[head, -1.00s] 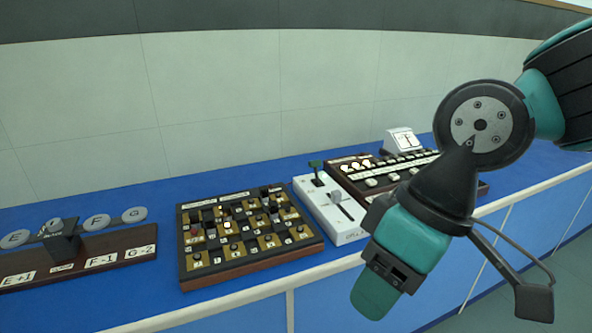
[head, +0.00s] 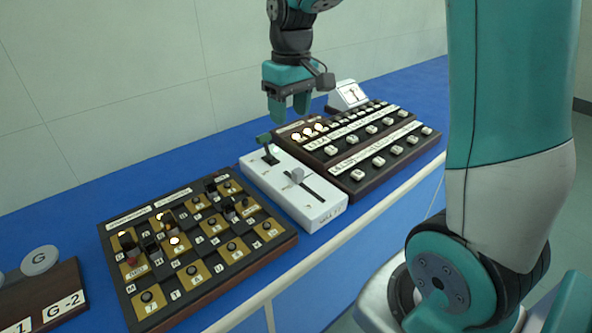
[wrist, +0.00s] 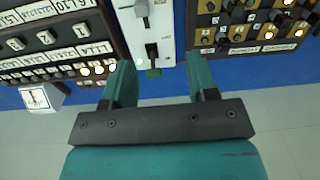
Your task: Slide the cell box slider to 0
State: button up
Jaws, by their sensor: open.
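The cell box (head: 320,208) is a white box on the blue bench, with a dark slot along its top. A pale slider knob (head: 297,174) stands in the slot, near its far end. A green-topped lever (head: 264,139) rises at the box's far end. My gripper (head: 289,113) is open and empty, pointing down above the bench behind the box's far end, apart from it. In the wrist view the green lever (wrist: 153,72) shows between my two fingers, and the slider knob (wrist: 142,9) is at the top edge. The scale marks are too small to read.
A checkered board (head: 205,279) with knobs and lit lamps lies left of the box. A dark panel (head: 352,186) with rows of white switches stands close on its right, with a small white meter (head: 347,96) behind. A wall backs the bench.

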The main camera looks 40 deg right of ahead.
aim_at(298, 170)
jog(key=shift+m, duration=0.4)
jog(key=d+f, duration=0.1)
jog(key=f, duration=0.5)
jog(key=d+f, duration=0.1)
jog(key=f, duration=0.5)
jog(key=w+d+f, duration=0.1)
jog(key=f, duration=0.5)
jog(key=shift+w, duration=0.1)
jog(key=shift+r, duration=0.1)
grip_shut()
